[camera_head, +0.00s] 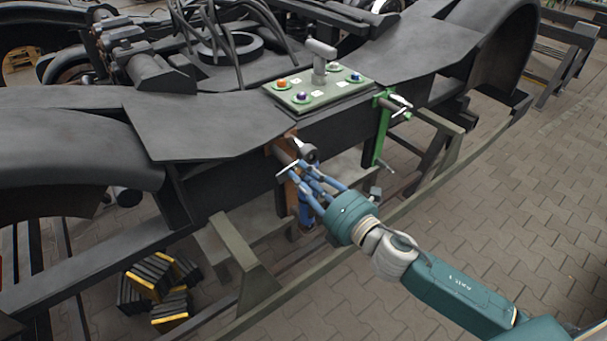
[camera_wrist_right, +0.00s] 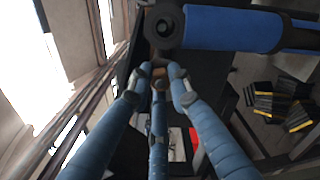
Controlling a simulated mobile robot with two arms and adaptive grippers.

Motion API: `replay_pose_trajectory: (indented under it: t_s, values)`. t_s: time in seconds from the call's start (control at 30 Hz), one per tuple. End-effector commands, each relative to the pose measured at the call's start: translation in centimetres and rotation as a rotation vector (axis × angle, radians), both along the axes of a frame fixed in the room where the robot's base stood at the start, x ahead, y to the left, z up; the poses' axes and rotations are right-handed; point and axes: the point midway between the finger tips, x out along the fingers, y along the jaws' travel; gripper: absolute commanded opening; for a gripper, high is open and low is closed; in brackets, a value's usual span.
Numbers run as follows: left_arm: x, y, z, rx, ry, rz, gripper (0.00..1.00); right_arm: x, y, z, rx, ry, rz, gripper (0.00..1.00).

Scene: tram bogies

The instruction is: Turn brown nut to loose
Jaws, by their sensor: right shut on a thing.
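A brown clamp (camera_head: 290,190) hangs on the front edge of the dark bogie frame, with a silver bar handle (camera_head: 287,169) in front of it. My right gripper (camera_head: 298,170) reaches up to this clamp from the lower right. Its blue fingers are drawn together. In the right wrist view the fingertips (camera_wrist_right: 160,76) close around a small brownish piece, which looks like the brown nut (camera_wrist_right: 158,85). The fingers hide most of it, so its turn cannot be told. My left gripper is not in view.
A green clamp (camera_head: 384,125) with a silver handle hangs further right. A panel with coloured buttons (camera_head: 318,91) sits on the frame above. A blue cylinder (camera_wrist_right: 235,28) lies close to the fingertips in the wrist view. A rail (camera_head: 345,260) runs below. Black-yellow blocks (camera_head: 160,285) lie on the floor.

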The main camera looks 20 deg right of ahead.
Motion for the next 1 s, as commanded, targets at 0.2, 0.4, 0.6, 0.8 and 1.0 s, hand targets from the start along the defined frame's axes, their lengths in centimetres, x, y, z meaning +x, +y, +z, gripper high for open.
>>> replay_pose_trajectory:
  t_s: [0.2,0.4,0.6,0.8,1.0]
  values:
    - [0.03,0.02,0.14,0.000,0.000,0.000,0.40,0.22,-0.50,-0.01,-0.063,-0.021,-0.012,0.00]
    - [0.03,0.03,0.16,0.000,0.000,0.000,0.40,0.27,-0.53,0.13,-0.080,-0.030,-0.012,0.00]
    - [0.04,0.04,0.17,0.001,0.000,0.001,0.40,0.30,-0.56,0.26,-0.080,-0.032,-0.013,0.00]
    - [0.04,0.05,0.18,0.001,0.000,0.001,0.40,0.32,-0.54,0.37,-0.078,-0.034,-0.013,0.36]
    - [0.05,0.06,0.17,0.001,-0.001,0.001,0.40,0.20,-0.31,0.28,-0.075,-0.031,-0.007,0.37]
